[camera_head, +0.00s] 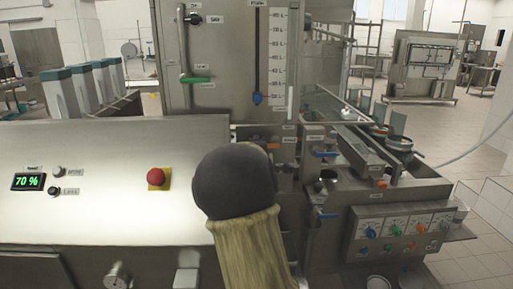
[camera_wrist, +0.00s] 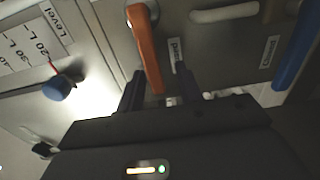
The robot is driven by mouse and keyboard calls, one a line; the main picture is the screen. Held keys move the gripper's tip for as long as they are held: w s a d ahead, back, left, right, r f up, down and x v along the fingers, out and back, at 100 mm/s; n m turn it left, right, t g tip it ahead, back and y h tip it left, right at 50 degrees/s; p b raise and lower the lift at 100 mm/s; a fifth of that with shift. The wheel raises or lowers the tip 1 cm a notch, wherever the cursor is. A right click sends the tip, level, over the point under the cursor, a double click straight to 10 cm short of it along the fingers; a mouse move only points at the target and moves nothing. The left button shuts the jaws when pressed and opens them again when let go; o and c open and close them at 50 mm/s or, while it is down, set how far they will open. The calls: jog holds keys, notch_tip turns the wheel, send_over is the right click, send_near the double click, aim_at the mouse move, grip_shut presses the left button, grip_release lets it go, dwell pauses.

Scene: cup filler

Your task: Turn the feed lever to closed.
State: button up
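In the wrist view an orange lever (camera_wrist: 148,50) hangs from a pivot on a metal panel, its free end reaching down between my gripper's fingers. A small label (camera_wrist: 175,53) beside it seems to read "Feed", but it is blurred. My gripper (camera_wrist: 160,88) is open, one dark finger on each side of the lever's end; I cannot tell if either touches it. In the head view an orange lever (camera_head: 272,147) shows just past my arm, which hides my gripper.
A blue lever (camera_wrist: 293,45) and a pale bar handle (camera_wrist: 224,12) are to the right in the wrist view. A level scale with a blue knob (camera_wrist: 62,87) is at left. In the head view a red button (camera_head: 156,177) sits on the lit panel.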

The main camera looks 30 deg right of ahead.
jog(key=v, duration=1.7)
jog(key=shift+s, duration=0.25)
jog(key=shift+r, duration=0.1)
jog(key=shift+w, duration=0.1)
